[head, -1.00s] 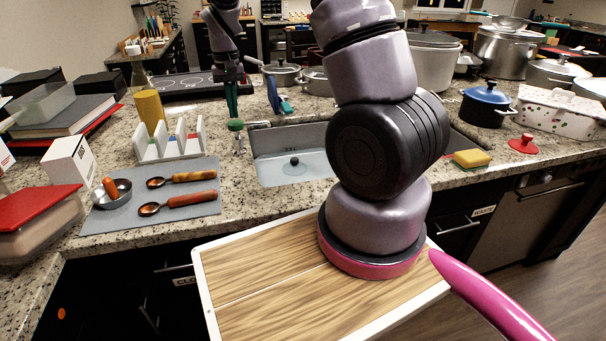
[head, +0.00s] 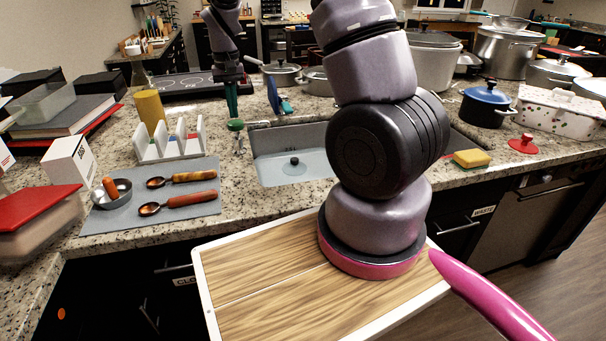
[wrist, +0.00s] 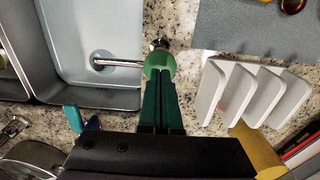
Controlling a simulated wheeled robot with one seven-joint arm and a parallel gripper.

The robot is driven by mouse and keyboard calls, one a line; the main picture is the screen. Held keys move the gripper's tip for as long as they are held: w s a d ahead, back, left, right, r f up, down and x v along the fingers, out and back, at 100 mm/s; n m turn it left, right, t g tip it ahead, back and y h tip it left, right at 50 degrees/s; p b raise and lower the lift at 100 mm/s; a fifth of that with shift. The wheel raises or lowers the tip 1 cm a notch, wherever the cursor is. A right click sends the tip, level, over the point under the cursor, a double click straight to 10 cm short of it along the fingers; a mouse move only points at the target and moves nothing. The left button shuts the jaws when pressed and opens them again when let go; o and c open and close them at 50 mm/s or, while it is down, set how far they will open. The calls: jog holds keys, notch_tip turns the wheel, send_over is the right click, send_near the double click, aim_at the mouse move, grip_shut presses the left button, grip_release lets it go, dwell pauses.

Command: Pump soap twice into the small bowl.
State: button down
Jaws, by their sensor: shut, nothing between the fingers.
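My gripper (head: 233,112) is shut, its dark green fingers pointing down beside the left end of the sink. In the wrist view the gripper (wrist: 160,108) has its tips at a lighter green rounded piece (wrist: 159,66). This piece also shows in the head view (head: 235,125); I cannot tell whether it is the soap pump's top or whether the tips touch it. Silvery metal shows just below it. The small metal bowl (head: 123,197) sits on the grey mat (head: 150,219) at the left, with an orange piece in it. No soap is discernible.
Two spoons (head: 178,202) lie on the mat beside the bowl. A white rack (head: 170,154) and a yellow cylinder (head: 150,107) stand between the mat and the cooktop. The sink (head: 295,172) lies right of my gripper.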

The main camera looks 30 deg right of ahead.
aim_at(235, 123)
jog(key=shift+f, duration=0.15)
jog(key=shift+f, duration=1.75)
jog(key=shift+r, duration=1.9)
jog(key=shift+f, duration=0.1)
jog(key=shift+f, duration=1.85)
jog(key=shift+r, duration=1.95)
